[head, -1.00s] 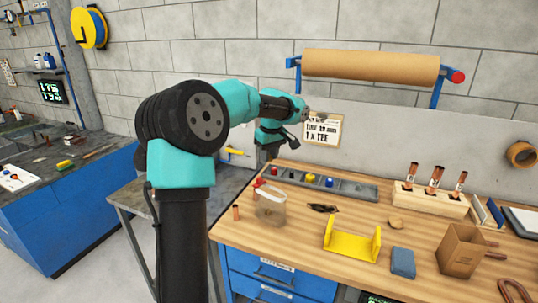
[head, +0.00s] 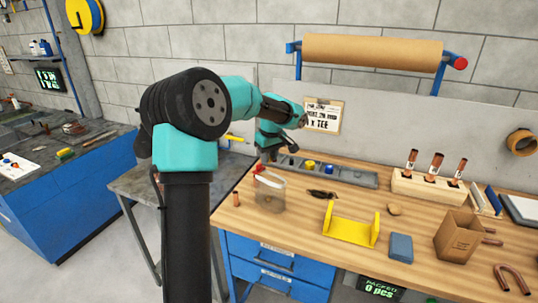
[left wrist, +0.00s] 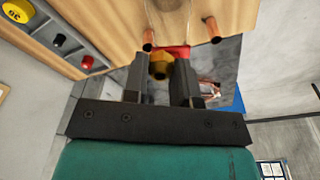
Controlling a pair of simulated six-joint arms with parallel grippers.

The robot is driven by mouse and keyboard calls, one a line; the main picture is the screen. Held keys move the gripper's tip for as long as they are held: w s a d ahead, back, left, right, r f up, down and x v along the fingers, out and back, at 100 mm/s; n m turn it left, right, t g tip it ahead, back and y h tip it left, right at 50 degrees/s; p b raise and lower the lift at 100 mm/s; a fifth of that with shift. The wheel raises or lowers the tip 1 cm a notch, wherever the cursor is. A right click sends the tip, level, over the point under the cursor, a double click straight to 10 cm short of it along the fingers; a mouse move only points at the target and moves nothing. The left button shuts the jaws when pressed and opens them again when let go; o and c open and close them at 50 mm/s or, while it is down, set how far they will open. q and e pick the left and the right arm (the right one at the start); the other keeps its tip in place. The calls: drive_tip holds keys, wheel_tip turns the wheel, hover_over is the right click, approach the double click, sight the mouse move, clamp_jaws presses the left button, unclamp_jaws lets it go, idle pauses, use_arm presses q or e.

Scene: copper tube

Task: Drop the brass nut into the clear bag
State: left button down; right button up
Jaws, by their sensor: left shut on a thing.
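My left gripper (head: 268,160) is just above and behind the clear bag (head: 270,194) on the left of the bench in the head view. In the left wrist view, the left gripper (left wrist: 161,75) is shut on the brass nut (left wrist: 160,68), which sits between the fingertips. The nut cannot be made out in the head view. The bag stands upright, with a red part at its top left. A red piece (left wrist: 178,51) shows right behind the nut in the wrist view; whether it belongs to the bag is unclear. My right gripper is not in view.
A grey parts tray (head: 350,175) with coloured pieces lies behind the bag. A copper piece (head: 236,199) stands left of it. Black pliers (head: 322,194), a yellow bracket (head: 350,230), a blue block (head: 401,247) and a cardboard box (head: 457,236) lie to the right.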

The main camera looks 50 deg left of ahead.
use_arm(q)
drive_tip(key=c, duration=0.8)
unclamp_jaws()
drive_tip(key=shift+c, duration=0.2)
drive_tip(key=shift+r, duration=0.2)
wheel_tip(320, 180, up, 17)
drive_tip(key=d, duration=0.2)
drive_tip(key=shift+s, duration=0.2)
